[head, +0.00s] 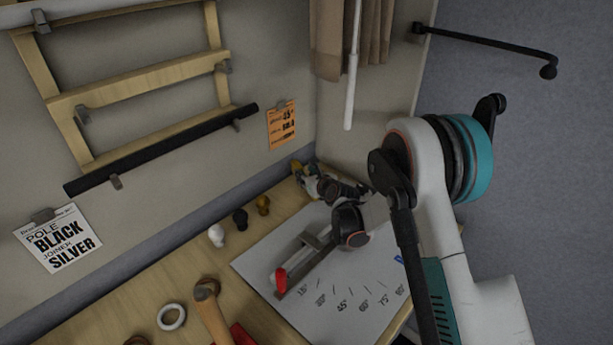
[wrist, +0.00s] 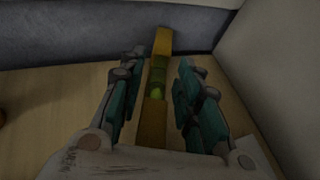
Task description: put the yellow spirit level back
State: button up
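The yellow spirit level (wrist: 162,42) shows in the wrist view as a narrow yellow bar with a green vial part in its middle. Its far end is close to the grey strip along the wall. My gripper (wrist: 161,66) is open, with one teal-padded finger on each side of the level and a narrow gap visible on both sides. In the head view my gripper (head: 308,180) is at the back corner of the table, and a small yellow patch of the level (head: 296,166) shows beside it. My gripper and arm hide most of the level there.
A white angle-marked board (head: 345,290) with a red-handled tool (head: 281,279) lies in front of my arm. Several small knobs, including a white one (head: 216,235), stand along the back. A hammer (head: 210,308) and a white ring (head: 171,316) are at the front left. A wooden rack (head: 140,78) hangs above.

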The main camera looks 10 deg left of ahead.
dwell(0.3)
jog(key=shift+r+p, duration=0.6)
jog(key=p+v, duration=0.1)
jog(key=v, duration=1.1)
jog(key=shift+p, duration=0.4)
jog(key=shift+r, duration=0.1)
